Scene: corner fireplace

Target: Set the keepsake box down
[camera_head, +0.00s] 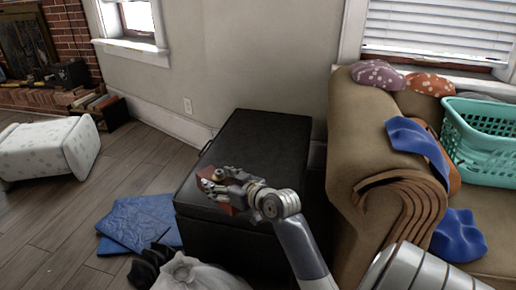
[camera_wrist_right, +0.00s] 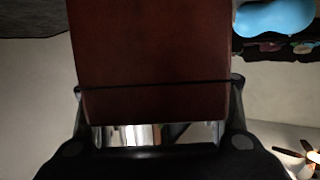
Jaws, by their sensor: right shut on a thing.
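The keepsake box is a reddish-brown block (camera_head: 229,208), mostly hidden behind my right gripper (camera_head: 214,186) in the head view. My right gripper is shut on it, over the near left part of a black storage bench (camera_head: 262,135). In the right wrist view the box (camera_wrist_right: 150,55) fills the upper middle, between the two fingers of my right gripper (camera_wrist_right: 160,100). I cannot tell whether the box touches the bench top. My left gripper is not in view.
The rest of the bench top is bare. A tan sofa (camera_head: 352,125) with a teal basket (camera_head: 487,130) stands to the right. Blue folded cloths (camera_head: 135,222) and a white bundle (camera_head: 200,275) lie on the floor. A white patterned ottoman (camera_head: 45,150) is at left.

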